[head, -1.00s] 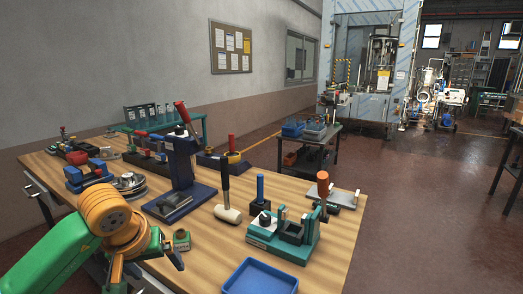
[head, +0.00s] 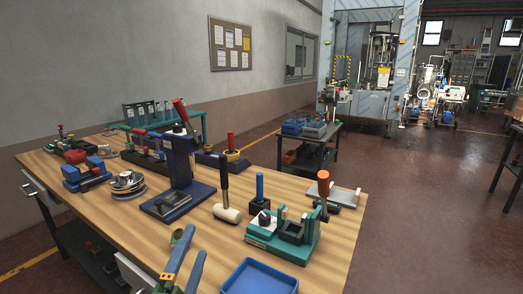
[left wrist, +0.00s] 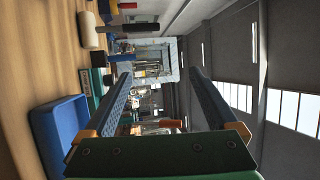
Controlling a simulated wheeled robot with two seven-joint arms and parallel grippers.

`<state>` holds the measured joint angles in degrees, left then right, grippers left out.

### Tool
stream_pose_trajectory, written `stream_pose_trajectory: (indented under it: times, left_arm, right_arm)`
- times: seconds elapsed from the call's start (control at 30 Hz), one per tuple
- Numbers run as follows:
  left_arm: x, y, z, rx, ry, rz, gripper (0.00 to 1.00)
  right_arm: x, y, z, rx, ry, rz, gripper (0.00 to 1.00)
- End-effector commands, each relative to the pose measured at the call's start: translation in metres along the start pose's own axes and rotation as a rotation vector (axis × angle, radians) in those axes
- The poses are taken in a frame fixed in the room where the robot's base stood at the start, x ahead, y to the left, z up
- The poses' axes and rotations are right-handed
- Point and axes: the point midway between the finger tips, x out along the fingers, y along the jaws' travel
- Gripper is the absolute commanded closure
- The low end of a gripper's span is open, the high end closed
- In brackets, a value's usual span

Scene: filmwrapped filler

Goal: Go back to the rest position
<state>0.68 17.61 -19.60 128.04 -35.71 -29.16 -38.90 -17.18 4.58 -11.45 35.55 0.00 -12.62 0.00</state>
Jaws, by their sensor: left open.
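My left gripper (head: 195,241) is low in the head view, over the front edge of the workbench (head: 330,262). Its two blue-grey fingers point up the picture and are apart. The left wrist view shows the fingers (left wrist: 160,76) spread with nothing between them. The blue tray (head: 229,286) lies right of the gripper and also shows at the left of the left wrist view (left wrist: 42,128). My right gripper is not in view.
A white-headed mallet (head: 227,213), a teal fixture (head: 283,240) and a dark blue press (head: 181,170) stand on the bench beyond the gripper. Clamps and discs fill its far left. Bare wood lies at the front left. A small cart (head: 310,145) stands behind.

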Motion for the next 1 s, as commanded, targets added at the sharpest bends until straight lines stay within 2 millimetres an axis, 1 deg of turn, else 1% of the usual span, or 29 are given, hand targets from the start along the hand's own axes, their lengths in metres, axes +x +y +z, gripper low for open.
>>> stream_pose_trajectory:
  times: [0.03, 0.07, 0.1, 0.17, 0.2, 0.27, 0.3, 0.37, 0.4, 0.47, 0.5, 0.57, 0.6, 0.67, 0.7, 0.77, 0.8, 0.87, 0.9, 0.97, 1.0]
  left_arm:
    - [-0.019, 0.040, 0.022, -0.196, -0.121, 0.159, 0.08]
    - [-0.033, 0.063, 0.033, -0.309, -0.198, 0.251, 0.08]
    - [-0.053, 0.091, 0.043, -0.438, -0.294, 0.359, 0.08]
    - [-0.086, 0.126, 0.052, -0.597, -0.430, 0.499, 0.08]
    - [-0.107, 0.144, 0.054, -0.684, -0.509, 0.578, 0.08]
    - [-0.139, 0.167, 0.055, -0.795, -0.626, 0.686, 0.08]
    - [-0.160, 0.179, 0.054, -0.858, -0.700, 0.751, 0.08]
    - [-0.190, 0.193, 0.050, -0.939, -0.805, 0.839, 0.08]
    - [-0.210, 0.200, 0.047, -0.986, -0.874, 0.895, 0.08]
    - [-0.239, 0.208, 0.041, -1.048, -0.974, 0.971, 0.08]
    - [-0.258, 0.212, 0.036, -1.083, -1.042, 1.022, 0.08]
    - [-0.286, 0.215, 0.029, -1.132, -1.141, 1.094, 0.08]
    - [-0.290, 0.227, 0.029, -1.134, -1.165, 1.112, 0.08]
    - [-0.291, 0.249, 0.031, -1.124, -1.169, 1.120, 0.08]
    - [-0.293, 0.264, 0.032, -1.120, -1.173, 1.127, 0.08]
    - [-0.298, 0.286, 0.033, -1.113, -1.181, 1.139, 0.08]
    - [-0.302, 0.301, 0.034, -1.108, -1.185, 1.147, 0.08]
    - [-0.311, 0.324, 0.036, -1.100, -1.193, 1.160, 0.08]
    - [-0.319, 0.340, 0.037, -1.094, -1.198, 1.169, 0.08]
    - [-0.335, 0.364, 0.039, -1.083, -1.210, 1.185, 0.08]
    - [-0.349, 0.381, 0.041, -1.075, -1.218, 1.197, 0.08]
  right_arm:
    - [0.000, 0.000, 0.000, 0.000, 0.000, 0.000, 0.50]
    - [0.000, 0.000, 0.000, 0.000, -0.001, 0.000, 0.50]
    - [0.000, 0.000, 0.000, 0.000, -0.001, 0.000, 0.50]
    - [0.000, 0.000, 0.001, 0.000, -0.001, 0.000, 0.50]
    - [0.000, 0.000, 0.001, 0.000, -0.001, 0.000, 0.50]
    - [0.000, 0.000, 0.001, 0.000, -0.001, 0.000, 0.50]
    - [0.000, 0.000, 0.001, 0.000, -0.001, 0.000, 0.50]
    - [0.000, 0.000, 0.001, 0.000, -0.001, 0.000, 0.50]
    - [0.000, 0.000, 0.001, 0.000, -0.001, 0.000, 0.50]
    - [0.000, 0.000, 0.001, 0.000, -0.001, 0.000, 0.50]
    - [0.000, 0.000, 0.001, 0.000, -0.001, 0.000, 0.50]
    - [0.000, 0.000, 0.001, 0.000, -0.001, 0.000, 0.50]
    - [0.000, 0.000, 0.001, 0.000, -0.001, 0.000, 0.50]
    - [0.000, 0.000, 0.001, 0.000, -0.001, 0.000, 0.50]
    - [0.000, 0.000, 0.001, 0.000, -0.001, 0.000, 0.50]
    - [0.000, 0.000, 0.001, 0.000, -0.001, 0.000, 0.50]
    - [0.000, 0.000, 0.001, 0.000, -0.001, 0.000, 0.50]
    - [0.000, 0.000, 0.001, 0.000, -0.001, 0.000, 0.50]
    - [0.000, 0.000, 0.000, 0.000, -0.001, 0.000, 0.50]
    - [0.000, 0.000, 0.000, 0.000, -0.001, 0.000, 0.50]
    - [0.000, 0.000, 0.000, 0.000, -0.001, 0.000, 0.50]
